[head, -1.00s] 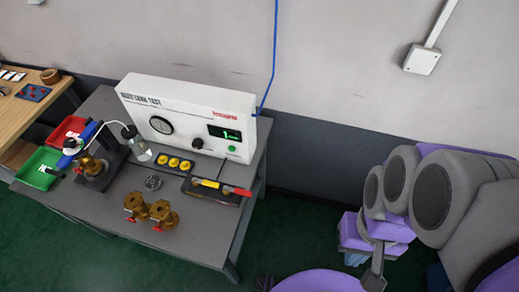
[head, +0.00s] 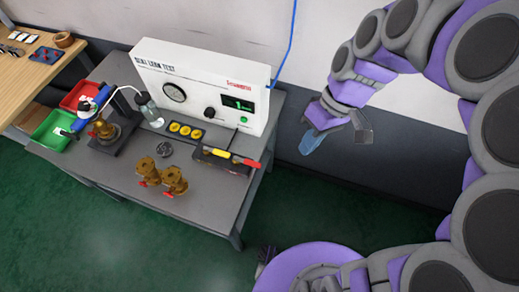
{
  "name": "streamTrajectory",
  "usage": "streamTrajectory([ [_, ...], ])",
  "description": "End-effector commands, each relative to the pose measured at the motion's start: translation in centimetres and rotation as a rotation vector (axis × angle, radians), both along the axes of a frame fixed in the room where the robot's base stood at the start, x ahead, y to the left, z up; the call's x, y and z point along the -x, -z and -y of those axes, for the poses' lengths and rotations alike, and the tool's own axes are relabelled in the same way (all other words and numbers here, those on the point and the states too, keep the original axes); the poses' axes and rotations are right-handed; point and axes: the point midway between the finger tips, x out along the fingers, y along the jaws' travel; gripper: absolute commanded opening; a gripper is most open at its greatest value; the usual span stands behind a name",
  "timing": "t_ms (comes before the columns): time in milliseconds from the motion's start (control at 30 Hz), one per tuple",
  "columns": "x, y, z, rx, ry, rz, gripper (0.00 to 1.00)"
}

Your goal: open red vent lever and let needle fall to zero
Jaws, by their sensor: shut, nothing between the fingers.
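The white leak-test box (head: 200,70) stands at the back of the grey bench. Its round dial gauge (head: 174,92) faces me, but the needle is too small to read. A green digital display (head: 238,104) is lit. A brass unit (head: 103,128) sits in a dark stand at the bench's left, with a small red part (head: 94,134) on it; I cannot tell if this is the vent lever or how it is set. My gripper (head: 336,124) is shut and empty, raised in front of the wall, right of the bench and apart from everything on it.
Two brass units with red handles (head: 162,180) stand at the bench front. A tray with yellow and red-handled tools (head: 225,158) lies right of them. Red and green bins (head: 52,130) are at the left. A blue cable (head: 289,45) hangs behind the box.

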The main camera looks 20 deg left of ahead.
Motion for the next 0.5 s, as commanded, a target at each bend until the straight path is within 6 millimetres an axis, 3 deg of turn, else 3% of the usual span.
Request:
streamTrajectory([
  [267,-6.9,3.5,-5.3,-0.202,-0.250,-0.003,0.00],
  [500,-12.0,8.6,-8.7,-0.341,-0.415,0.016,0.00],
])
